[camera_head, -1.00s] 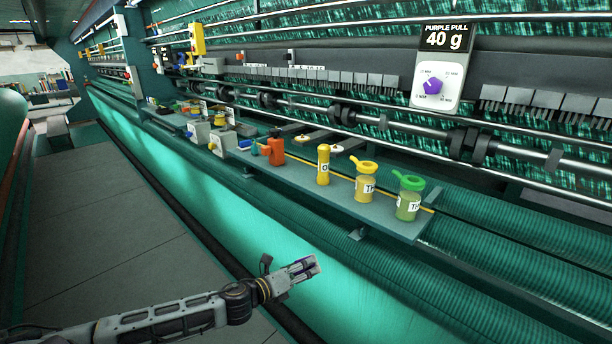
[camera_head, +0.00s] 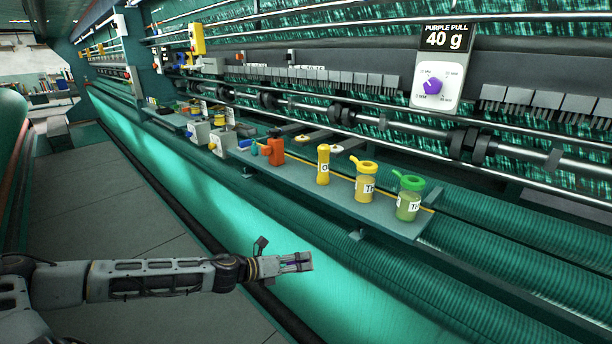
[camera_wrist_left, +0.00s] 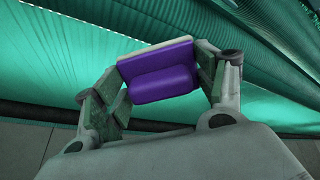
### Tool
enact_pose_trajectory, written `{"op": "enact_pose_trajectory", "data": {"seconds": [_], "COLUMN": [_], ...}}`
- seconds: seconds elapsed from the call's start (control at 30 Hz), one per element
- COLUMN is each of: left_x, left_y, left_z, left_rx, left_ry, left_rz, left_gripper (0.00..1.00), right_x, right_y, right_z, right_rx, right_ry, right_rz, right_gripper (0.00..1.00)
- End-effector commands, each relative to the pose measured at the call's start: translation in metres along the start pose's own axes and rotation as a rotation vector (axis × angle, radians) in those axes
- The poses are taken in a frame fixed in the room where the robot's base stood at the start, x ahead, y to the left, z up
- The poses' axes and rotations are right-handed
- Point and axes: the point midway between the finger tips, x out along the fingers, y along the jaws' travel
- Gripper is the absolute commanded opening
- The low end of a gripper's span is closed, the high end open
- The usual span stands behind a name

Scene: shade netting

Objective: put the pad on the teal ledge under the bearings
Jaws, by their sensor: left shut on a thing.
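My left gripper (camera_head: 303,262) is in front of the machine, over the bright teal sheet. In the left wrist view its two fingers are shut on a purple pad (camera_wrist_left: 163,78) with a pale backing, one finger at each side. In the head view only a trace of purple shows between the fingers. Black bearings (camera_head: 468,144) sit on a long metal rod at the right. Below them runs a teal ribbed surface (camera_head: 490,235), which looks like the teal ledge. The pad is apart from it, lower and to the left. My right gripper is out of view.
A grey shelf (camera_head: 305,189) juts out between my gripper and the bearings. It holds a yellow bottle (camera_head: 323,165), a yellow-lidded jar (camera_head: 365,188), a green-lidded jar (camera_head: 408,200) and an orange item (camera_head: 275,148). A sign reading 40 g (camera_head: 446,40) stands above. The grey floor (camera_head: 110,200) is clear.

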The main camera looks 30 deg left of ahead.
Motion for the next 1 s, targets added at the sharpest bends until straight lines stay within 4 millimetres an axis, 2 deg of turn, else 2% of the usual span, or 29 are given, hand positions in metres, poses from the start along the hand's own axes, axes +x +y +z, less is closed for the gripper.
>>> {"op": "enact_pose_trajectory", "data": {"seconds": [0.23, 0.7, 1.0], "left_x": [0.002, 0.004, 0.004], "left_y": [0.001, 0.004, 0.006], "left_z": [0.002, 0.001, 0.000], "left_rx": [0.014, 0.028, 0.036], "left_ry": [0.022, 0.064, 0.087], "left_rz": [-0.007, -0.014, -0.017], "left_gripper": [0.45, 0.45, 0.45], "right_x": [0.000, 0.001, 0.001], "right_y": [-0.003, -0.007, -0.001], "right_z": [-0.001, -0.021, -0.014], "right_rx": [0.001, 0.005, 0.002], "right_ry": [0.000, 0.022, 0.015], "right_rz": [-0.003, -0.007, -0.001], "right_gripper": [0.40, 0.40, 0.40]}}
